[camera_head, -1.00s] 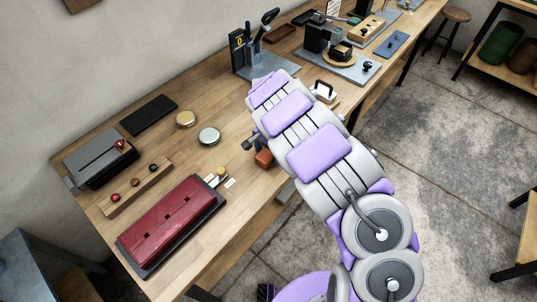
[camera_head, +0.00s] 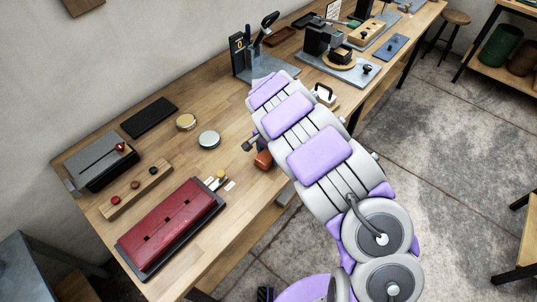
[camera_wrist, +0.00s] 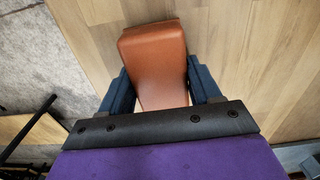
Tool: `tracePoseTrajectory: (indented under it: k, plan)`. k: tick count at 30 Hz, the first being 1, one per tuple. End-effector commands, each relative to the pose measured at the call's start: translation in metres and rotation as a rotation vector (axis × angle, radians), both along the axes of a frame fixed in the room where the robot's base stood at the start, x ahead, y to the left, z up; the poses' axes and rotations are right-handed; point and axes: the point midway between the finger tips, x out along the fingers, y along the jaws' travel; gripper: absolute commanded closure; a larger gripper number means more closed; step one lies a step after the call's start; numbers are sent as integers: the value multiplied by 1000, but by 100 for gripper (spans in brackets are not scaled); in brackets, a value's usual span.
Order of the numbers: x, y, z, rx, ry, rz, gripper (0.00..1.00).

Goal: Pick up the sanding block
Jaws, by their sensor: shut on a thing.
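The sanding block (camera_wrist: 155,62) is an orange-brown block with rounded edges, seen large in the wrist view near the table's edge. My gripper (camera_wrist: 158,85) has its two dark blue fingers closed against its left and right sides. In the head view the block (camera_head: 263,159) shows as a small brown piece beside the lower end of my arm, near the front edge of the wooden workbench (camera_head: 232,212). My arm hides most of the gripper there. I cannot tell whether the block touches the bench.
A red case (camera_head: 172,222) on a dark tray lies front left. Tool stands fill the bench's far end.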

Motion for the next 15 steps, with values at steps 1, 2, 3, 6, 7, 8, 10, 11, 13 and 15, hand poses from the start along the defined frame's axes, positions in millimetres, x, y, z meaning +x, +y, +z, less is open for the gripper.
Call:
tracePoseTrajectory:
  k: [1,2,3,6,7,8,10,11,13,15]
  plan:
    - [0,1,7,0,-1,1,71]
    - [0,1,11,1,-2,0,71]
    - [0,1,16,1,-2,0,71]
    - [1,1,31,2,-3,-1,71]
    - [-2,-1,30,1,-1,-1,71]
    - [-5,-2,28,-1,2,-2,71]
    - [-12,-5,28,-2,1,-1,71]
    - [-14,-7,29,-1,0,-1,71]
    - [-23,-11,29,-1,2,-3,71]
    - [-31,-15,31,0,1,-2,71]
